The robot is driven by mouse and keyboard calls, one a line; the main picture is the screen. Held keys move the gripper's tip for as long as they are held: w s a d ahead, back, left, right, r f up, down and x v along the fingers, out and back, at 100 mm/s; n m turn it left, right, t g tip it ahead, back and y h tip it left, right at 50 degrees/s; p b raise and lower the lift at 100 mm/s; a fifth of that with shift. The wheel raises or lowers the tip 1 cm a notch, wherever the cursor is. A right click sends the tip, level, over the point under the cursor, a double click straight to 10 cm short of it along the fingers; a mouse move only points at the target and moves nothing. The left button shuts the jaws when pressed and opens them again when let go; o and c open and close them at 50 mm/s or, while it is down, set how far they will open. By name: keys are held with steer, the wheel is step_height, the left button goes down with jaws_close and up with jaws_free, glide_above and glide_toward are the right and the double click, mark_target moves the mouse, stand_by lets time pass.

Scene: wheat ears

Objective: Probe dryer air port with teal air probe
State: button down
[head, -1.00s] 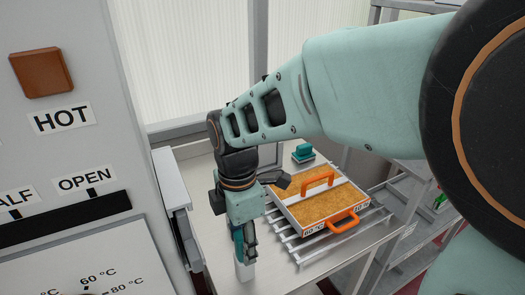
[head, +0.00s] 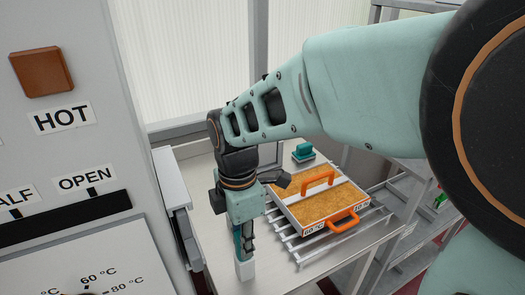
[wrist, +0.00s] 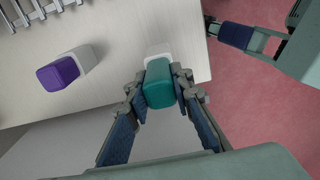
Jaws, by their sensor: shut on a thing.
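My gripper (head: 243,245) points down over the steel table beside the dryer. It is shut on the teal air probe (wrist: 159,83), whose teal end sits between the two fingers in the wrist view. A white block (head: 244,270) shows directly below the probe in the head view, and its edge (wrist: 158,49) shows behind the teal end in the wrist view. I cannot tell whether the probe is clear of it. The dryer (head: 55,165) stands at the left with HOT and OPEN labels. I cannot make out its air port.
A purple-topped white block (wrist: 62,72) stands beside the probe on the steel table (head: 205,235). A grain tray (head: 309,229) with orange handles rests on a rack to the right. A teal-handled object (head: 304,152) lies behind it. Shelves (head: 405,190) stand farther right.

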steer(key=shift+r+p, duration=0.5)
steer(key=shift+r, duration=0.1)
stand_by(0.3)
steer(key=c, duration=2.4)
jaws_free()
jaws_close()
steer(key=shift+r, duration=0.1)
steer(key=shift+r+p, duration=2.55)
steer(key=shift+r, duration=0.5)
steer(key=shift+w, duration=0.1)
